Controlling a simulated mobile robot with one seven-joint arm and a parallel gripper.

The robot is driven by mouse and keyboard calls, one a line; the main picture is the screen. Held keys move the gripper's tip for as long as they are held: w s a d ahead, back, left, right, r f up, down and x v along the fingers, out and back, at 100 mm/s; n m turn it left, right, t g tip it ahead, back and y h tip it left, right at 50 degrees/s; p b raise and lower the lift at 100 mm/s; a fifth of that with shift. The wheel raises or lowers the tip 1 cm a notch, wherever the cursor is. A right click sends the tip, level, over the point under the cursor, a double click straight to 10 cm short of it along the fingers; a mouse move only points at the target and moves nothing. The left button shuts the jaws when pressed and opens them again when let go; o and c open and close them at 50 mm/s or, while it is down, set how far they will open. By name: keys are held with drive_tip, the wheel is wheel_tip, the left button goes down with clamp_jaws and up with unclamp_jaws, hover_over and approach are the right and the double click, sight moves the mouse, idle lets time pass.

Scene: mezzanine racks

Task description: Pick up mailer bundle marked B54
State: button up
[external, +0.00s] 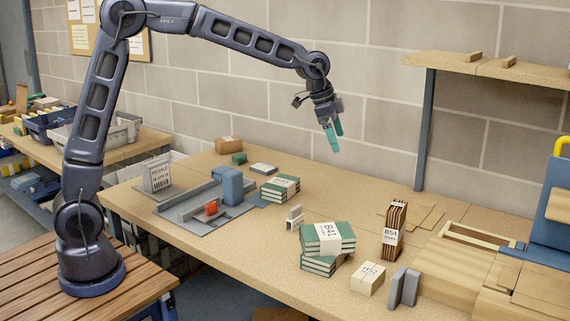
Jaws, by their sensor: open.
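The mailer bundle marked B54 (394,230) stands upright on the right part of the workbench. It is a stack of brown mailers on edge with a white label band reading B54 on its front. My gripper (334,138) hangs in the air above the bench, with teal fingertips pointing down. It is open and empty, higher than the bundle and to its left, well apart from it. The bundle's rear side is hidden.
Green-covered book stacks, one labelled B41 (329,238), stand left of the bundle. A cream block marked B52 (368,277) and a grey upright holder (404,288) are in front. Flat cardboard (425,216) lies behind. A shelf (490,68) overhangs the back right.

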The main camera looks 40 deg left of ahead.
sight(398, 204)
drive_tip(key=w+d+f+m+g+h, duration=0.15)
drive_tip(key=d+f, duration=0.25)
drive_tip(key=d, duration=0.4)
drive_tip(key=d+f+m+y, duration=0.1)
drive_tip(key=d+f+m, duration=0.1)
drive_tip(key=d+f, duration=0.5)
drive_tip(key=shift+n+h, duration=0.25)
drive_tip(key=shift+h, duration=0.1)
drive_tip(key=shift+d+f, duration=1)
drive_tip(key=shift+f, duration=0.3)
drive_tip(key=shift+d+f, duration=0.95)
drive_tip(key=shift+f, duration=0.35)
drive_tip(key=shift+d+f, duration=1)
drive_tip(key=shift+f, duration=0.3)
drive_tip(key=c, duration=1.1)
drive_tip(key=shift+r, duration=0.2)
